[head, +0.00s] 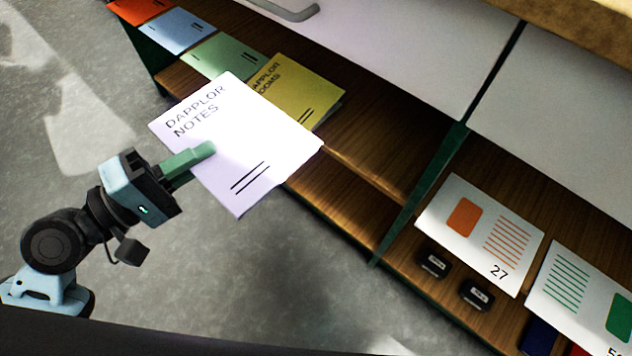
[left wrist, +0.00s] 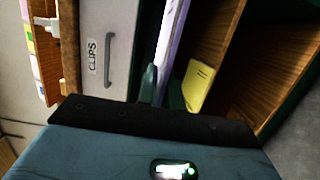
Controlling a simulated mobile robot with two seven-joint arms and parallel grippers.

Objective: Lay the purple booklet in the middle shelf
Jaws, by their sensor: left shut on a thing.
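The purple booklet (head: 250,140), pale lilac and marked "DAPPLOR NOTES", is held by its near left edge in my left gripper (head: 203,151). It is raised in front of the wooden shelf (head: 350,165) and covers part of it. In the left wrist view the booklet (left wrist: 172,40) shows edge-on between the green fingers of my left gripper (left wrist: 163,92). A yellow booklet (head: 300,95) lies on the shelf behind it, partly hidden, and also shows in the left wrist view (left wrist: 199,84). My right gripper is not in view.
Green (head: 222,57), blue (head: 178,30) and orange (head: 135,10) booklets lie in a row farther left. A green divider (head: 425,190) bounds the bay on the right. Beyond it are printed cards (head: 480,232) and small black blocks (head: 433,263). Bare wood shows right of the yellow booklet.

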